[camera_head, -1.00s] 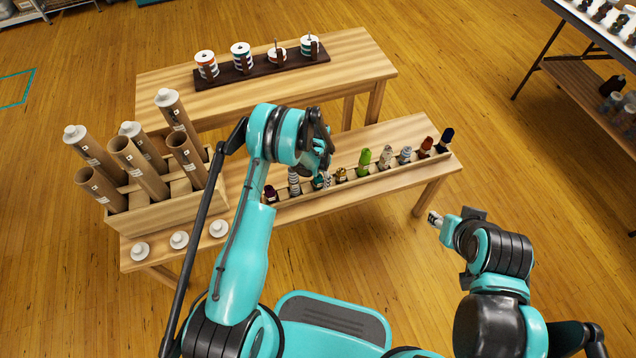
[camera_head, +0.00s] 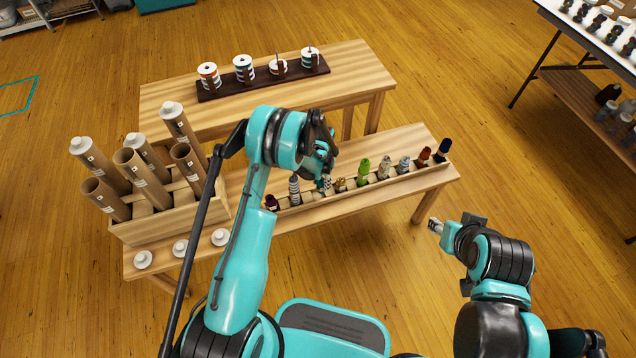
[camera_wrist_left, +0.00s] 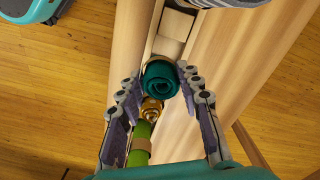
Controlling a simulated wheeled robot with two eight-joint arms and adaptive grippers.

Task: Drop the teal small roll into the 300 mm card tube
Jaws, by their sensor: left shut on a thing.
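The teal small roll (camera_wrist_left: 160,80) sits between the fingertips of my left gripper (camera_wrist_left: 161,82) in the left wrist view, its spiral end facing the camera. My left gripper (camera_head: 325,178) is shut on it at the narrow wooden rack; in the head view my fingers mostly hide the roll. Several brown card tubes stand tilted in a wooden holder (camera_head: 170,225) at the left. Some have white caps; a front one (camera_head: 150,180) is open. Their labels are too small to read, so I cannot tell which is 300 mm. My right gripper (camera_head: 435,226) is off the table, jaws unclear.
Several other coloured rolls, including a green one (camera_head: 364,167), stand along the rack. Loose white caps (camera_head: 180,248) lie on the front table edge. A back table (camera_head: 345,75) carries spools on a dark board. Open floor lies to the right.

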